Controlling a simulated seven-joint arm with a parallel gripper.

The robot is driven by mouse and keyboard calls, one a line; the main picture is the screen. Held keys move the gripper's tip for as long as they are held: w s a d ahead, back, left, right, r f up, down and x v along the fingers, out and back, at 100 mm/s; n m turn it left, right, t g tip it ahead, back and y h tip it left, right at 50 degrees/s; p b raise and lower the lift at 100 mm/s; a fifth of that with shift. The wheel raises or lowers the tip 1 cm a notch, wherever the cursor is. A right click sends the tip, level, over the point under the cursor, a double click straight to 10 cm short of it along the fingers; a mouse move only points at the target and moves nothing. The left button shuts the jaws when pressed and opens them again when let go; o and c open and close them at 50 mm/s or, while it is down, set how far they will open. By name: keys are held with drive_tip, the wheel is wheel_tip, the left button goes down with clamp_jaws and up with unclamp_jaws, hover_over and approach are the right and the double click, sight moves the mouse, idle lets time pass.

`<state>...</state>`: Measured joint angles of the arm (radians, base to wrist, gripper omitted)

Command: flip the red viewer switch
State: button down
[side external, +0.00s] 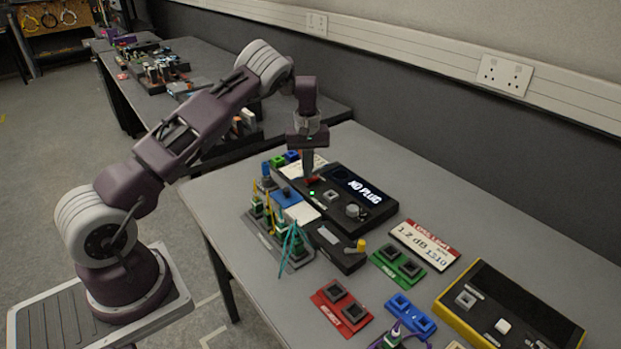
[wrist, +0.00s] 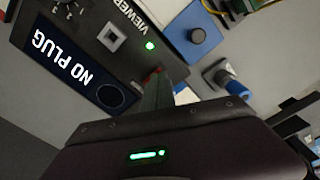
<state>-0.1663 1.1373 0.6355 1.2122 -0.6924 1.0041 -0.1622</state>
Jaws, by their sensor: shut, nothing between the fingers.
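The viewer is a black box (side external: 335,205) on the table with a lit "NO PLUG" screen (side external: 364,187). Its red switch (side external: 313,181) shows as a small red patch right at my fingertips. In the wrist view only a sliver of the red switch (wrist: 152,72) shows past the fingers, so its position and any contact are hard to tell. A green light (wrist: 150,45) glows beside it, near the "VIEWER" label. My gripper (side external: 308,176) points down with its fingers shut and empty. It also shows in the wrist view (wrist: 157,84).
A fixture with several connectors and cables (side external: 283,235) stands close left of the viewer. A white "LOSS LIMIT" card (side external: 425,244), green (side external: 398,264), red (side external: 341,307) and blue (side external: 410,313) blocks, and a yellow-edged black box (side external: 510,315) lie nearer. Table behind the viewer is clear.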

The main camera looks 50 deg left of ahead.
drive_tip(key=shift+f, duration=0.45)
drive_tip(key=shift+r, duration=3.55)
